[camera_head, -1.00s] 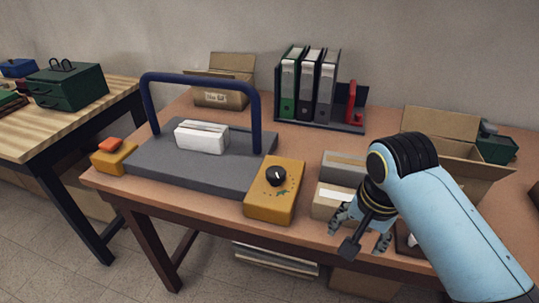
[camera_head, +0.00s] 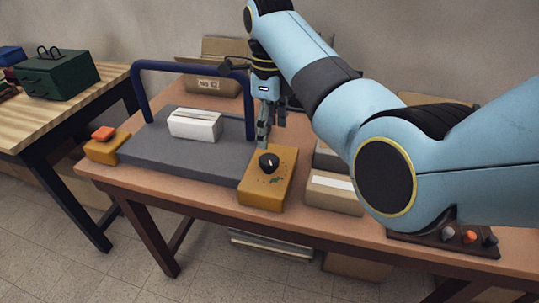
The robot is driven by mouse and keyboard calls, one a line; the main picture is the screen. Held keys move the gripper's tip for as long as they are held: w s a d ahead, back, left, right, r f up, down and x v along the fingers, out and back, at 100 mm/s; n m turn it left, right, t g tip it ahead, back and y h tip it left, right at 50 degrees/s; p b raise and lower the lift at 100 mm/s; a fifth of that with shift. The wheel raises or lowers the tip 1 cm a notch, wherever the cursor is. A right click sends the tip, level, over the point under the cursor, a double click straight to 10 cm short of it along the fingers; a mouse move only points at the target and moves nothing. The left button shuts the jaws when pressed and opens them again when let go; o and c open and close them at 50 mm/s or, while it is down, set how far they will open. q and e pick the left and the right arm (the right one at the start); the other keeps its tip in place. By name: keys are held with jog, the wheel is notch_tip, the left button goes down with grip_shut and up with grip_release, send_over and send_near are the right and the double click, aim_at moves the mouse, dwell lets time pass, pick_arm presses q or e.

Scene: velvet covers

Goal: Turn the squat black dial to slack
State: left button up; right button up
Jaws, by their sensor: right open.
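The squat black dial (camera_head: 268,161) sits on top of a yellow-orange box (camera_head: 266,190) at the right end of the grey press base, with small markings around it. A light line shows on the dial; the lettering is too small to read. My right gripper (camera_head: 265,138) points down just above and behind the dial, apart from it as far as I can tell. Its fingers are open and empty. My left gripper does not show.
A white block (camera_head: 196,125) lies on the grey base (camera_head: 165,155) under a blue hoop (camera_head: 143,92). A yellow box with an orange button (camera_head: 104,133) stands left. Cardboard boxes (camera_head: 333,192) stand right of the dial box. My right arm hides the binders.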

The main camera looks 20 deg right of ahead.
aim_at(270, 159)
notch_tip(270, 159, down, 8)
jog(key=shift+f+b, duration=0.15)
jog(key=shift+b, duration=0.2)
jog(key=shift+c, duration=0.4)
jog(key=c, duration=1.1)
